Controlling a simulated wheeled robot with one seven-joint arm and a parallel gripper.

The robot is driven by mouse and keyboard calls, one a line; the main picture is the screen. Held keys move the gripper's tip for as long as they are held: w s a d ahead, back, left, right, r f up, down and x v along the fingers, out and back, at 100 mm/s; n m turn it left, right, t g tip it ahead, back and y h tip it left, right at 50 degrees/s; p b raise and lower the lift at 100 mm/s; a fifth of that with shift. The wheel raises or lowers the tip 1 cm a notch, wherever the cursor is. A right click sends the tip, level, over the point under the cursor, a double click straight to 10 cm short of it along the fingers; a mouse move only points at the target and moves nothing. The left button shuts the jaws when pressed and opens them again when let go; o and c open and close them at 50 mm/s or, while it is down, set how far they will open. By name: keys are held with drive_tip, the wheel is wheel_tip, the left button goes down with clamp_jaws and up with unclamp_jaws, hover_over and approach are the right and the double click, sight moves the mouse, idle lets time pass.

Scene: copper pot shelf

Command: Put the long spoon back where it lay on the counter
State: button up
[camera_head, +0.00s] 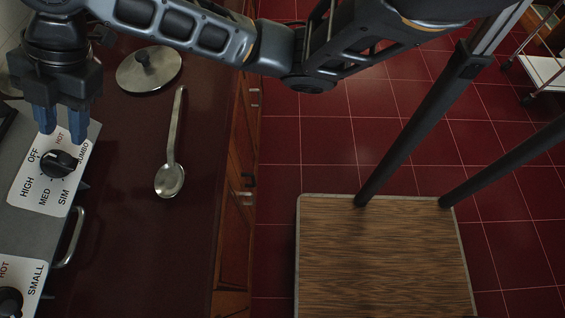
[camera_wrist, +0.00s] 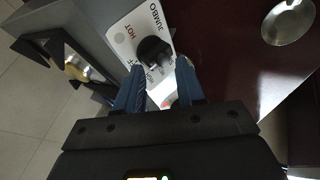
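The long spoon (camera_head: 174,142) lies on the dark red counter (camera_head: 135,230), bowl toward the bottom of the head view and handle pointing up. It lies between the stove's control panel and the counter's right edge. My gripper (camera_head: 62,128) is at the upper left, above the stove knob (camera_head: 58,163) marked OFF, HIGH, MED and SIM. Its two blue fingers are apart with nothing held between them. In the wrist view the gripper (camera_wrist: 160,85) has its fingertips on either side of the black knob (camera_wrist: 154,52); I cannot tell whether they touch it. The spoon is not clear in the wrist view.
A round metal lid (camera_head: 149,69) with a dark knob lies beyond the spoon. A stove handle (camera_head: 70,238) and a second knob (camera_head: 10,300) are at the lower left. Wooden cabinets (camera_head: 240,170) drop to a red tiled floor. A white cart (camera_head: 545,70) stands far right.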

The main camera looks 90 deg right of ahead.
drive_tip(key=w+a+r+m+t+y, duration=0.25)
drive_tip(key=a+m+t, duration=0.2)
drive_tip(key=a, duration=0.35)
drive_tip(key=w+a+r+m+t+y, duration=0.1)
drive_tip(key=a+r+m+t, duration=0.3)
drive_tip(key=a, duration=0.3)
drive_tip(key=s+f+m+h, duration=0.2)
drive_tip(key=s+f+m, duration=0.1)
drive_tip(key=s, duration=0.4)
drive_tip(key=s+d+f+m+t+h, duration=0.1)
drive_tip(key=s+f+m+h, duration=0.2)
drive_tip(key=s+f+m, duration=0.1)
drive_tip(key=s+d+f+m+h, duration=0.1)
drive_tip(key=s+f+m, duration=0.3)
drive_tip(key=s, duration=0.5)
drive_tip(key=shift+s+d+f+m+t+h, duration=0.15)
drive_tip(key=shift+s+f+m+t+h, duration=0.15)
drive_tip(key=shift+f+h, duration=0.35)
drive_tip(key=s+d+r+n, duration=0.1)
drive_tip(key=s+d, duration=0.3)
drive_tip(key=s, duration=0.4)
drive_tip(key=s+d+r+n, duration=0.1)
drive_tip(key=s+d, duration=0.2)
drive_tip(key=s, duration=0.5)
drive_tip(key=shift+s+d, duration=0.35)
